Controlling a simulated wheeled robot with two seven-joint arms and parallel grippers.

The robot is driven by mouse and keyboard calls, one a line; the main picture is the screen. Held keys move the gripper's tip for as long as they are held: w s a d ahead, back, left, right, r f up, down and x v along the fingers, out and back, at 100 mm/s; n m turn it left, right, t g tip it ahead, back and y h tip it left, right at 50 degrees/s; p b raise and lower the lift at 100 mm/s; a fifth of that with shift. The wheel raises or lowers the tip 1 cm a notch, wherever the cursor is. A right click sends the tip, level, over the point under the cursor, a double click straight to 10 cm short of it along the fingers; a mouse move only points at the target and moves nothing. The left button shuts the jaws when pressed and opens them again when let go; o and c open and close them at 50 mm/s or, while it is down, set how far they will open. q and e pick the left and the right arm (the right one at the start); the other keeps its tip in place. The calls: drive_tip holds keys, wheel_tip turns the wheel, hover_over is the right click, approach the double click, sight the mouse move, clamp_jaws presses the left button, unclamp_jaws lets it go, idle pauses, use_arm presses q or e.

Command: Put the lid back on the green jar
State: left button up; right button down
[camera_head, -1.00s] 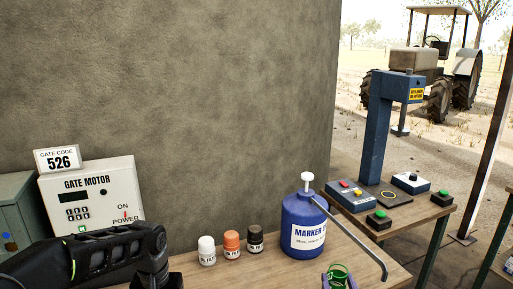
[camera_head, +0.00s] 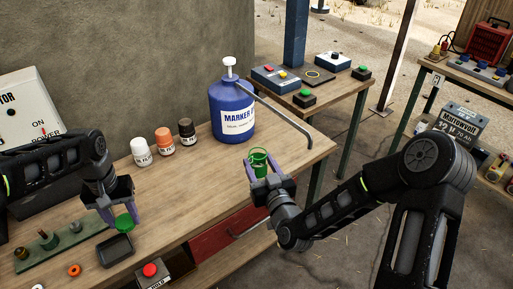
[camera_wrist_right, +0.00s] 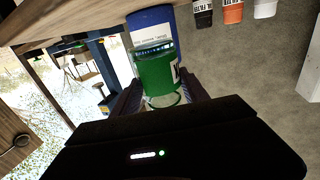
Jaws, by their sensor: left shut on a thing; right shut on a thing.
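The green jar (camera_head: 259,161) is glassy and looks open at the top. My right gripper (camera_head: 268,176) is shut on it, near the front right edge of the wooden bench. The jar, with part of a white label, also shows between the fingers in the right wrist view (camera_wrist_right: 158,74). My left gripper (camera_head: 122,217) is shut on a green lid (camera_head: 124,222), over the left part of the bench. The lid is apart from the jar, well to its left. Whether the jar touches the bench is unclear.
A black tray (camera_head: 115,250) lies just below the left gripper. A blue marker jug (camera_head: 232,112) with a long spout stands behind the jar. White, orange and dark bottles (camera_head: 164,141) stand along the wall. The bench (camera_head: 200,185) between the grippers is clear.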

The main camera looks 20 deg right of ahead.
drive_tip(key=s+a+f+n+g+y, duration=0.2)
drive_tip(key=s+a+f+n+y, duration=0.1)
drive_tip(key=a, duration=0.4)
drive_tip(key=s+a+f+n+g+y, duration=0.2)
drive_tip(key=s+a+f+n+y, duration=0.1)
drive_tip(key=s+a+y, duration=0.3)
drive_tip(key=shift+s+a+n+y, duration=0.3)
drive_tip(key=shift+a+n+y, duration=0.2)
drive_tip(key=shift+n+y, duration=0.15)
drive_tip(key=shift+f, duration=0.1)
use_arm(q)
drive_tip(key=shift+w+d+r, duration=0.15)
drive_tip(key=shift+d+r, duration=0.1)
drive_tip(key=shift+d, duration=0.25)
drive_tip(key=s+d+r+m, duration=0.1)
drive_tip(key=d+r, duration=0.3)
drive_tip(key=d, duration=0.7)
drive_tip(key=d+r+m, duration=0.1)
drive_tip(key=d+r, duration=0.4)
drive_tip(key=d, duration=0.6)
drive_tip(key=shift+s+d+r+m, duration=0.2)
drive_tip(key=shift+s+r+m, duration=0.1)
drive_tip(key=shift+s, duration=0.1)
drive_tip(key=shift+f, duration=2)
